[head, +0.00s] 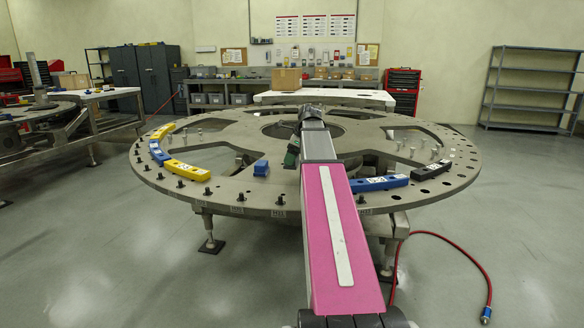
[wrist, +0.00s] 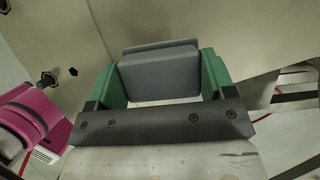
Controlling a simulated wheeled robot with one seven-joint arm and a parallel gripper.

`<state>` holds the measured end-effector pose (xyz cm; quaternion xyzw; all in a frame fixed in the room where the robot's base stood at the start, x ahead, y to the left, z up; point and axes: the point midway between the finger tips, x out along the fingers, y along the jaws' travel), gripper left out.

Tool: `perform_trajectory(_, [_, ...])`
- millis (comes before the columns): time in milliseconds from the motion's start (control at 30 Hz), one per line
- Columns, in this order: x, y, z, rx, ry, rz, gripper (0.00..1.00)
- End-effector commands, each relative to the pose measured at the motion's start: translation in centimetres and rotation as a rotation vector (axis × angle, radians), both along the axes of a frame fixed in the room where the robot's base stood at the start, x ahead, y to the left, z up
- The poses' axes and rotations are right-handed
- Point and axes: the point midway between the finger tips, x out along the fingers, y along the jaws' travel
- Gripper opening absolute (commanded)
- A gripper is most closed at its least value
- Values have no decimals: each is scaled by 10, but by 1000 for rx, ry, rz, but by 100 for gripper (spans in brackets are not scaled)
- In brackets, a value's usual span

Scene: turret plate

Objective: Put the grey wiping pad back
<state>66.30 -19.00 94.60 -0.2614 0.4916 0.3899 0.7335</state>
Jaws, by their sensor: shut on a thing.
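The grey wiping pad (wrist: 160,72) is between the two green fingers of my gripper in the wrist view. The fingers press on its left and right sides, so my gripper (head: 292,154) is shut on it. In the head view my gripper is small and hangs over the near middle of the round turret plate (head: 230,194), left of my pink arm. I cannot make out the pad there. In the wrist view a pale plate surface with dark bolts lies behind the pad; I cannot tell the gap between them.
A small blue block (head: 261,168) sits on the plate just left of my gripper. Yellow (head: 187,171) and blue segments line the left rim; a blue segment (head: 380,183) and a black one (head: 431,171) lie at right. Upright pins stand around the rim. A red hose (head: 455,240) lies on the floor.

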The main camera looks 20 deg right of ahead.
Motion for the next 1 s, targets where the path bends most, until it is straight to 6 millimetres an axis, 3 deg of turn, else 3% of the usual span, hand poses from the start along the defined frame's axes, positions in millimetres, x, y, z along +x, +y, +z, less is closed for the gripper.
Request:
perform_trajectory(400, [0,0,-40,1,1,0,50])
perform_trajectory(767, [0,0,-43,0,0,0,50])
perform_trajectory(800, [0,0,-43,0,0,0,79])
perform_trajectory(867, [0,0,-43,0,0,1,99])
perform_trajectory(1000, [0,0,-43,0,0,0,100])
